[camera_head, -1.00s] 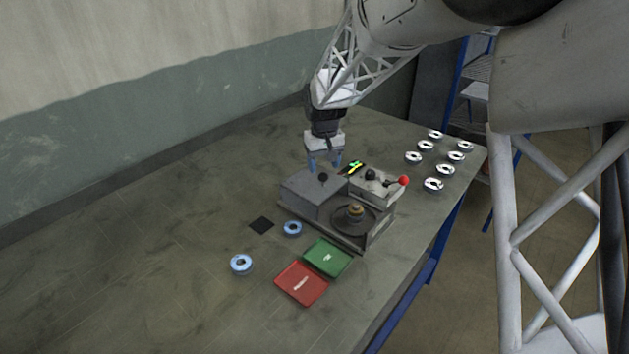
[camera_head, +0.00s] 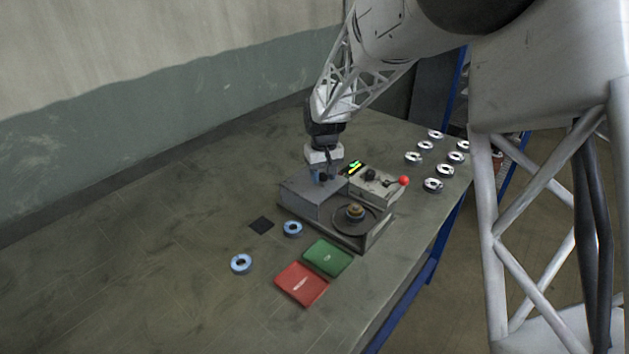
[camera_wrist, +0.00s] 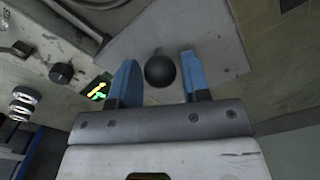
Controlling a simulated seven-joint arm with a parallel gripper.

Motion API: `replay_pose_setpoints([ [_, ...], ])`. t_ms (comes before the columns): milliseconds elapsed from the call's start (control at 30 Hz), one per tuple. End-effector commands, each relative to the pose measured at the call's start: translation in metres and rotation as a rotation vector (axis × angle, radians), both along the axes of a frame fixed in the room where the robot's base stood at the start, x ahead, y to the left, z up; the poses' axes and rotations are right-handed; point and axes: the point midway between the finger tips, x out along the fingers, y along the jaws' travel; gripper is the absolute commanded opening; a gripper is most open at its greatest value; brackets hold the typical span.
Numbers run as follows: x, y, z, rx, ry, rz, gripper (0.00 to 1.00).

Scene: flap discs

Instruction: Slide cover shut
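The grey box-shaped cover (camera_head: 310,196) sits on the left part of the machine base, beside the round turntable (camera_head: 353,219), which is uncovered. A dark round knob (camera_wrist: 160,70) stands on top of the cover. My gripper (camera_head: 320,176) is low over the cover. In the wrist view its two blue fingers (camera_wrist: 158,82) are open, one on each side of the knob, with gaps between fingers and knob. A brass-coloured part (camera_head: 355,210) sits at the turntable's middle.
A control block with a red-tipped lever (camera_head: 403,181) and a lit display (camera_head: 355,167) stands behind the turntable. Green (camera_head: 328,257) and red (camera_head: 301,283) trays and two blue-rimmed discs (camera_head: 292,228) lie in front. Several white discs (camera_head: 433,185) lie at the right. The table's left is clear.

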Motion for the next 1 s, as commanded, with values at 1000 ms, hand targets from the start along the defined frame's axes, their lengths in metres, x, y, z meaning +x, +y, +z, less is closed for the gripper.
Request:
replay_pose_setpoints([
  [1000, -0.021, -0.022, 0.001, 0.000, 0.000, 0.000, 0.21],
])
